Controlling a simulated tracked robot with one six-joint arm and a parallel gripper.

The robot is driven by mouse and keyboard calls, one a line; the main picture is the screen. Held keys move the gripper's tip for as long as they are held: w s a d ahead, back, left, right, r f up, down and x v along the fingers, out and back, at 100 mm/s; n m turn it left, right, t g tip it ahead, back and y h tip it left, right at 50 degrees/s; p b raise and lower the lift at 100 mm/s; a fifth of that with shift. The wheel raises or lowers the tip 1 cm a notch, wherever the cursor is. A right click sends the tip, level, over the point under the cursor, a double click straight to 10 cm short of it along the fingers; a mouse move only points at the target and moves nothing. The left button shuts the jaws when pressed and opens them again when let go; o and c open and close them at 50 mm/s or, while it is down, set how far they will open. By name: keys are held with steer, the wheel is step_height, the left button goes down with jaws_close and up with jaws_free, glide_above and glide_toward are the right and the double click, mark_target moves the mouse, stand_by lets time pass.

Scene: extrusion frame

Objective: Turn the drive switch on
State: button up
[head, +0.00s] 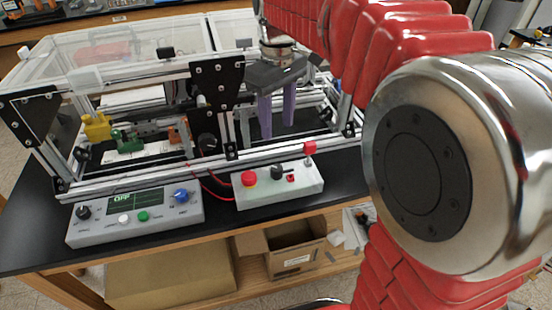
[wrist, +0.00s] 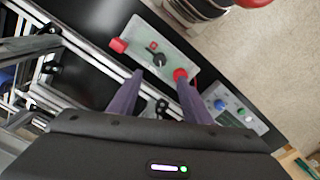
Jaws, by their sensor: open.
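A light grey control box (head: 300,194) stands on the black bench top in front of the extrusion frame. It carries a red mushroom button (head: 249,178), a black rotary knob (head: 276,171), a small red square part (head: 291,178) and a red block on a stalk (head: 309,148). No readable label shows which is the drive switch. My gripper (head: 278,124), with two purple fingers, is open and empty above and behind the box. In the wrist view, the black knob (wrist: 159,60) shows between the fingertips, and the red button (wrist: 180,73) is by the right fingertip.
A grey console (head: 190,212) with a display reading "OFF" stands left of the box; it also shows in the wrist view (wrist: 240,109). The aluminium frame (head: 150,180) and its black plates stand close around my gripper. A red cable (head: 215,190) runs beside the box.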

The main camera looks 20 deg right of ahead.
mark_target(277, 168)
steer(key=shift+f, duration=0.15)
step_height(277, 168, down, 14)
steer(key=shift+r, duration=0.2)
stand_by(0.5)
